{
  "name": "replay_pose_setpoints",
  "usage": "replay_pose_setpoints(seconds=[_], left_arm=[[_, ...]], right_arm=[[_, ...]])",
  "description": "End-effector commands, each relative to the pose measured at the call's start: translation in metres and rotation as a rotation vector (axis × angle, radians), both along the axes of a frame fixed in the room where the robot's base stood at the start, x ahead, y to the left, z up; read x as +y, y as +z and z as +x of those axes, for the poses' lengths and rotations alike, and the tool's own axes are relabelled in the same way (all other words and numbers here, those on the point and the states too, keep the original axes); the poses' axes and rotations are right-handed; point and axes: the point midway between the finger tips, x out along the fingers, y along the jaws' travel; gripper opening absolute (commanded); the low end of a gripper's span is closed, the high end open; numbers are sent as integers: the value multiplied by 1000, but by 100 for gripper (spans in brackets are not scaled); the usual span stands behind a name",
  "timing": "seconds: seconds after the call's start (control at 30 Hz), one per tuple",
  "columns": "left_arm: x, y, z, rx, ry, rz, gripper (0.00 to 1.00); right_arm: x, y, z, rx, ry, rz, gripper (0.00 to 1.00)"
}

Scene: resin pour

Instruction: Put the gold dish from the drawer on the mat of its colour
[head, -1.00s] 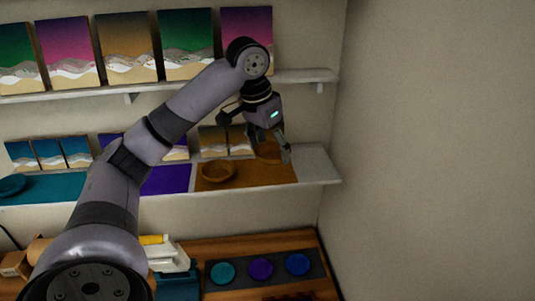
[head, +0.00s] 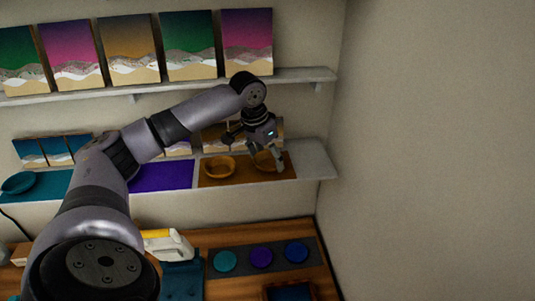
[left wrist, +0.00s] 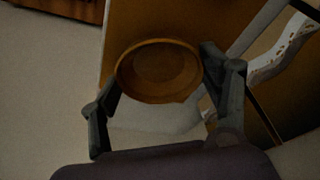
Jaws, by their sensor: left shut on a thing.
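The gold dish (head: 264,162) is in my left gripper (head: 268,157), over the right part of the gold mat (head: 244,178) on the lower shelf. In the left wrist view the round dish (left wrist: 158,72) sits between the two fingers of my left gripper (left wrist: 160,95), which are shut on it. It looks roughly level; I cannot tell whether its base touches the mat. Another gold dish (head: 219,167) stands on the left part of the same mat. My right gripper is out of view.
A purple mat (head: 161,176) and a teal mat (head: 50,187) with a teal dish (head: 19,183) lie further left on the shelf. Small pictures (head: 42,152) lean behind. Below is a wooden worktop (head: 215,238) with teal, purple and blue discs. A wall closes the right side.

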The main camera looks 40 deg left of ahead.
Motion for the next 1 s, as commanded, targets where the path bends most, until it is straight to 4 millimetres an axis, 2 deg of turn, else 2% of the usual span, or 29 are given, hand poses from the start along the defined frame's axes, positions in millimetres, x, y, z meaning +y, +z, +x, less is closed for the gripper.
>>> replay_pose_setpoints(seconds=[0.2, 0.23, 0.53, 0.83, 1.0], left_arm=[[0, -3, 0, 0, 0, 0, 40], [0, -3, 0, 0, 0, 0, 71], [0, -3, 0, 0, 0, 0, 91], [0, -2, 0, 0, 0, 0, 91], [0, 8, -2, -4, 1, -2, 91]], right_arm=[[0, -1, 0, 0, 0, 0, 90], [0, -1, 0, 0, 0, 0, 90], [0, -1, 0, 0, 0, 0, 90], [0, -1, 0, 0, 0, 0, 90], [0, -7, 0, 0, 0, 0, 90]])
